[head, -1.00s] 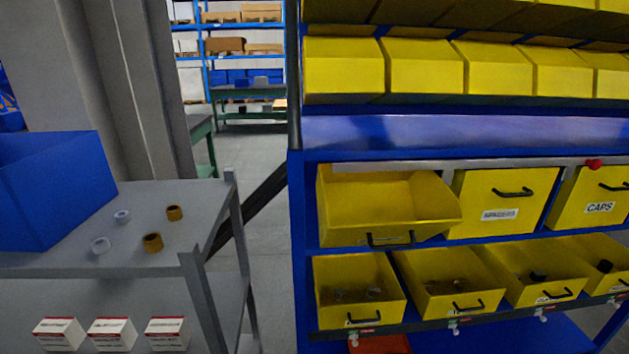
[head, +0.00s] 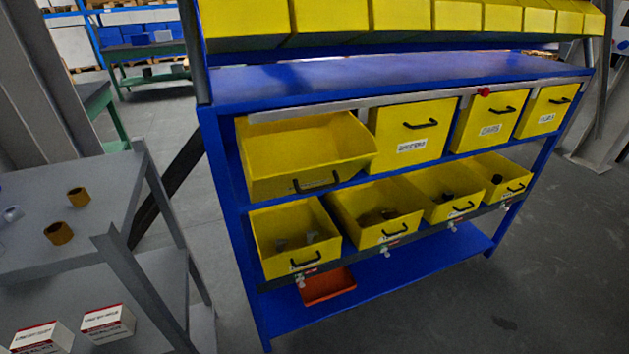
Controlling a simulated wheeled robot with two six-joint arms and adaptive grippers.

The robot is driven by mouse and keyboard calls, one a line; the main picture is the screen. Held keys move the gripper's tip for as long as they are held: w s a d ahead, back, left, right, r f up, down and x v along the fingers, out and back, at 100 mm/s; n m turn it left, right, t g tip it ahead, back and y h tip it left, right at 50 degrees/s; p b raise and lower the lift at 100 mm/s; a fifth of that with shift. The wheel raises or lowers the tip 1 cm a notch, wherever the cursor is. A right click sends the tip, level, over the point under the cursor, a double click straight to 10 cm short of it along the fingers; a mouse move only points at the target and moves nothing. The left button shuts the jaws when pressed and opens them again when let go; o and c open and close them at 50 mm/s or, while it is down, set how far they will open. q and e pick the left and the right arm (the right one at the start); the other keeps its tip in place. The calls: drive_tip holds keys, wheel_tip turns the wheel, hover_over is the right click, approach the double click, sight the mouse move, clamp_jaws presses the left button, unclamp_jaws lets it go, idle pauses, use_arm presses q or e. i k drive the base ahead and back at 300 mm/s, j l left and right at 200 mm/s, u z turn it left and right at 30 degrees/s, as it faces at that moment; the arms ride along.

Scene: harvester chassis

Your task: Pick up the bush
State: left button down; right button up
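Small ring-shaped or cylindrical parts that may be bushes stand on the grey table (head: 110,185) at the left. Two are brown-orange: one (head: 78,197) farther back and one (head: 59,233) nearer. A pale grey ring (head: 12,214) lies at the left edge of the view. Small dark and grey parts also lie in the lower yellow bins, too small to identify. Neither of my grippers is in view.
A blue rack (head: 225,180) holds an open, tilted yellow drawer (head: 300,150), closed yellow drawers (head: 412,130) and a row of open bins (head: 290,235). An orange-red tray (head: 328,287) sits on its bottom shelf. White boxes (head: 108,322) stand on the table's lower shelf. Floor at right is clear.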

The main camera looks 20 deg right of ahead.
sight(77, 195)
drive_tip(key=j+u, duration=0.1)
drive_tip(key=j, duration=0.8)
drive_tip(key=j+u, duration=0.1)
drive_tip(key=j, duration=0.75)
drive_tip(key=j+u, duration=0.15)
drive_tip(key=j, duration=0.75)
drive_tip(key=i+j+u, duration=0.1)
drive_tip(key=j, duration=0.75)
